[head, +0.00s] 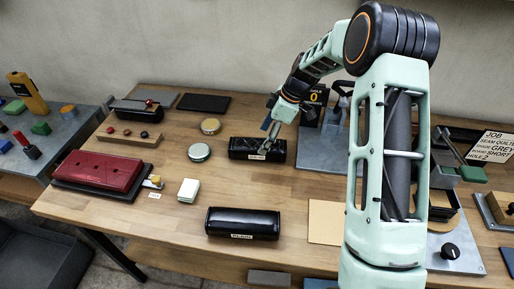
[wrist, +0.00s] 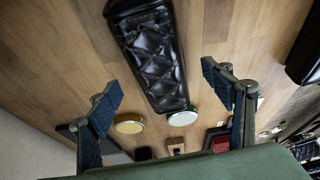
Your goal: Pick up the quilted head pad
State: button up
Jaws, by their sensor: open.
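The quilted head pad (head: 248,146) is a black, shiny block with a pale label on its front, lying on the wooden table in the head view. In the wrist view the pad (wrist: 155,58) shows its diamond stitching and lies between and beyond the fingertips. My gripper (head: 272,127) is above the pad's right part in the head view, partly covering it. Its two blue-padded fingers stand wide apart in the wrist view (wrist: 162,88), with nothing between them. The gap between fingers and pad is hard to judge.
A smooth black pad (head: 242,218) with a label reading PLAIN lies nearer the front. A red case (head: 100,171) sits far left. A grey plate (head: 318,158) lies to the right.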

aim_at(260, 143)
jog(key=shift+p+x, duration=0.75)
jog(key=shift+x, duration=2.3)
jog(key=shift+w, duration=0.15)
jog(key=c, duration=1.5)
jog(key=shift+o, duration=0.2)
jog(key=shift+r, duration=0.1)
